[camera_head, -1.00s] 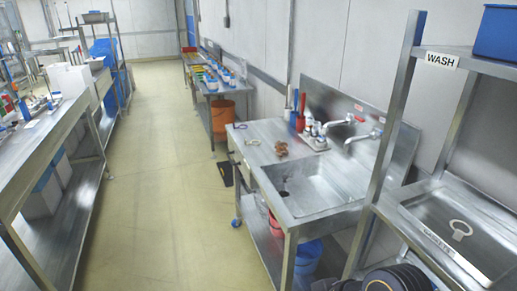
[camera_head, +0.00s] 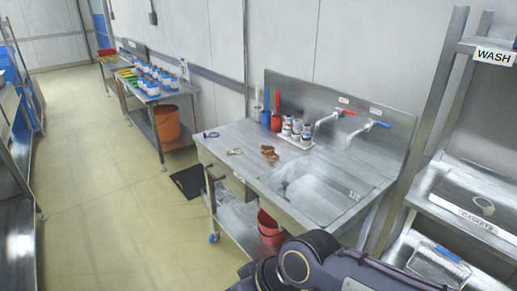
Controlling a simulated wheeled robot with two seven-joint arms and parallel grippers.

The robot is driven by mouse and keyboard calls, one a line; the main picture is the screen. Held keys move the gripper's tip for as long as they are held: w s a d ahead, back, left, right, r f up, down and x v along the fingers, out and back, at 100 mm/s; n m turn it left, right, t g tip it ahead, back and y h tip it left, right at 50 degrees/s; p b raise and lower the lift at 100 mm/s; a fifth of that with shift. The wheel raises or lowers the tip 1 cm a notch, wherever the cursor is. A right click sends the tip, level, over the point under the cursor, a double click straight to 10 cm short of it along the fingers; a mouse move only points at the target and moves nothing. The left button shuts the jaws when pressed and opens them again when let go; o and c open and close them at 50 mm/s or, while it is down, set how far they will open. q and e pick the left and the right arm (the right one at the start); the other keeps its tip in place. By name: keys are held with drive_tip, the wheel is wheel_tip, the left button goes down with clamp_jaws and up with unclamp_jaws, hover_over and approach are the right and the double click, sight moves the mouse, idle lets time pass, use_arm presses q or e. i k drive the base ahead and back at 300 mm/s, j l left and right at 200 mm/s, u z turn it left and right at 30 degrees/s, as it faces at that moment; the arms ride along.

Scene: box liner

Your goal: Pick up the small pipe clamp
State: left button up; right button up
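No small pipe clamp can be made out with certainty. A small pale metal loop-shaped item (camera_head: 235,151) lies on the steel sink counter (camera_head: 225,140), and it may be a clamp. A brown, coppery item (camera_head: 269,153) lies to its right, by the basin's edge. A small purple-blue item (camera_head: 211,135) lies at the counter's left end. A dark arm of mine crosses the bottom right of the view, below the sink. Neither gripper shows, so their contents are hidden.
A sink basin (camera_head: 315,190) fills the counter's right part, with bottles (camera_head: 297,130) behind it. A rack with a "WASH" sign (camera_head: 494,56) stands at right. An orange bucket (camera_head: 167,122) sits under the far bench. The floor at left is clear.

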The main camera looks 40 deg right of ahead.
sight(273, 156)
drive_tip(key=i+z, duration=0.35)
drive_tip(key=i, duration=0.4)
drive_tip(key=i+j+z, duration=0.1)
drive_tip(key=i+z, duration=0.25)
drive_tip(key=i, duration=0.4)
drive_tip(key=i+z, duration=0.8)
drive_tip(key=i+j+z, duration=0.2)
drive_tip(key=z, duration=0.2)
drive_tip(key=i+z, duration=0.4)
drive_tip(key=i+j+z, duration=0.25)
drive_tip(key=z, duration=0.15)
